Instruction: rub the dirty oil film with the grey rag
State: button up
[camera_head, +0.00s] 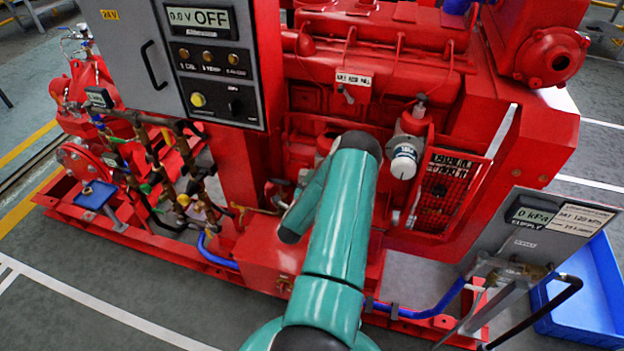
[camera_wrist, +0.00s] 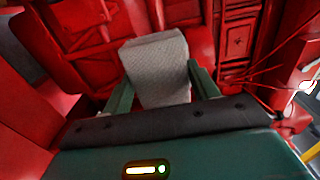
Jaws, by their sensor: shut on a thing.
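In the wrist view my gripper (camera_wrist: 161,88) has its two green fingers on either side of the grey rag (camera_wrist: 157,66). The rag is a pale grey, woven-looking block that sticks out beyond the fingertips toward red machine surfaces. I cannot tell whether it touches the red metal behind it. In the head view my green arm reaches up to the red engine (camera_head: 375,60) and hides the gripper and the rag. I cannot make out the dirty oil film in either view; the rag or the arm may cover it.
A grey control panel (camera_head: 205,60) reading OFF stands left of my arm. A white-capped filter (camera_head: 404,160) and a red mesh guard (camera_head: 440,190) are close on its right. A supply gauge panel (camera_head: 545,230) and a blue crate (camera_head: 590,310) are at lower right. Thin red rods (camera_wrist: 285,60) cross the wrist view's right side.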

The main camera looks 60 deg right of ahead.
jog(key=shift+s+a, duration=0.15)
jog(key=shift+a, duration=0.8)
jog(key=shift+s+a, duration=0.15)
jog(key=shift+a, duration=0.6)
jog(key=shift+s+a, duration=0.1)
jog(key=shift+a, duration=0.6)
